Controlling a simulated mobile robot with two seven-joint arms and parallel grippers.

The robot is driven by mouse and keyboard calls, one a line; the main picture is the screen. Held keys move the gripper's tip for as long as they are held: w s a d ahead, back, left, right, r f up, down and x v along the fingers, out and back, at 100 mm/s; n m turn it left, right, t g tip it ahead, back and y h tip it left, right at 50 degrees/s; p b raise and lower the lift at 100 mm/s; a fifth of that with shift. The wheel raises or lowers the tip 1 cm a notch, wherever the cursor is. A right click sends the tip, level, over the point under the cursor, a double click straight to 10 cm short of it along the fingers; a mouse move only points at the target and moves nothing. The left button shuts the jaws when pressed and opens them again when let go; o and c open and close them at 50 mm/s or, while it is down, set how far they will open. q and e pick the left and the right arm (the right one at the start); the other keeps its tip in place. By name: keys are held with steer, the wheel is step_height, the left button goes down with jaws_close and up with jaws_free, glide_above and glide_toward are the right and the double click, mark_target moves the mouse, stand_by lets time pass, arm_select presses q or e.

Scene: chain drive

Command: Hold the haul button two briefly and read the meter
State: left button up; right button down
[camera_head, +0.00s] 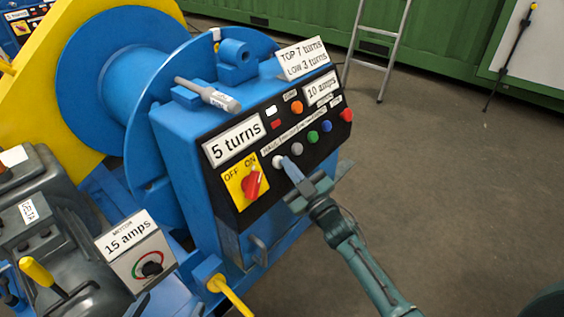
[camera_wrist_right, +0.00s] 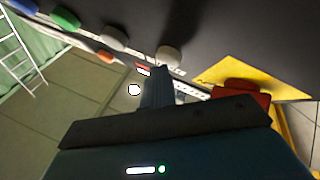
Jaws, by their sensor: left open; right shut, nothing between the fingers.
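A black control panel (camera_head: 236,176) on the blue housing carries a row of round buttons: white (camera_head: 278,161), grey (camera_head: 297,149), green (camera_head: 312,137) and blue (camera_head: 326,126). The small lettering above them is too blurred to tell which is two. My right gripper (camera_head: 287,162) is shut and empty, its tip at the white button, close to the grey one. The right wrist view shows the tip at the near edge of the white button (camera_wrist_right: 168,56); contact cannot be told. Panel signs read "5 turns" (camera_head: 234,139) and "10 amps" (camera_head: 321,89). My left gripper is not in view.
A red switch (camera_head: 252,184) on a yellow OFF/ON plate sits left of the buttons. A "15 amps" box (camera_head: 138,250) with a black knob stands lower left. A sign (camera_head: 303,58) reads "TOP 7 turns LOW 3 turns". The floor at right is open.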

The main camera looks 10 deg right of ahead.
steer(key=shift+s, duration=0.1)
stand_by(0.7)
steer(key=shift+s+d+r+p, duration=0.35)
steer(key=shift+s+d+p, duration=0.2)
steer(key=shift+p, duration=0.3)
steer(key=shift+r, duration=0.1)
steer(key=s+d+r+p, duration=0.1)
steer(key=p, duration=0.1)
steer(key=s+d+r+p, duration=0.1)
steer(key=s+p, duration=0.1)
steer(key=shift+s+d, duration=0.25)
steer(key=shift+d, duration=0.1)
